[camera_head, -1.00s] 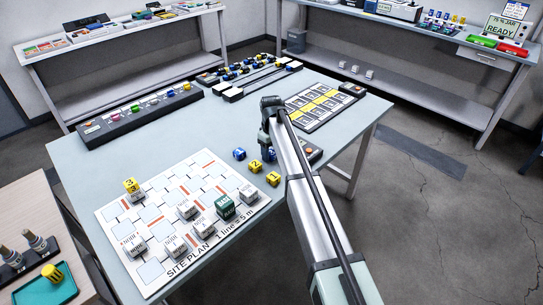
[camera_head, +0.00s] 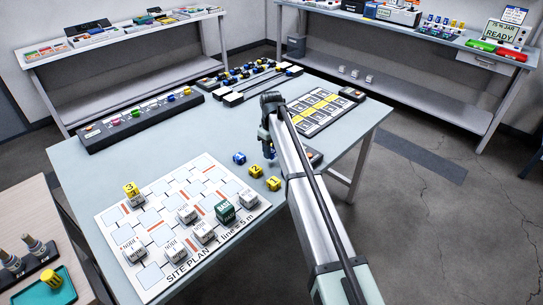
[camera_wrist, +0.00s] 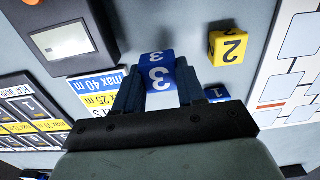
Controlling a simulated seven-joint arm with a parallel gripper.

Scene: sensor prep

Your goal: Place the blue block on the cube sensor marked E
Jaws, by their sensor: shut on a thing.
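My gripper (camera_wrist: 158,84) is shut on a blue block marked 3 (camera_wrist: 158,72), which sits between the fingertips. In the head view my gripper (camera_head: 268,143) is over the table, with the held block (camera_head: 271,155) partly hidden below it. A second blue block (camera_head: 239,158) rests on the table to its left; a blue block marked 1 also shows in the wrist view (camera_wrist: 218,93), partly behind a finger. Several white cube sensors, such as this one (camera_head: 187,214), stand on the site plan board (camera_head: 150,278). I cannot read which is marked E.
Yellow blocks marked 2 (camera_head: 255,170) and 1 (camera_head: 273,184) stand between the gripper and the board. A green cube (camera_head: 225,211) stands on the board. A yellow block marked 3 (camera_head: 131,189) sits on a white cube there.

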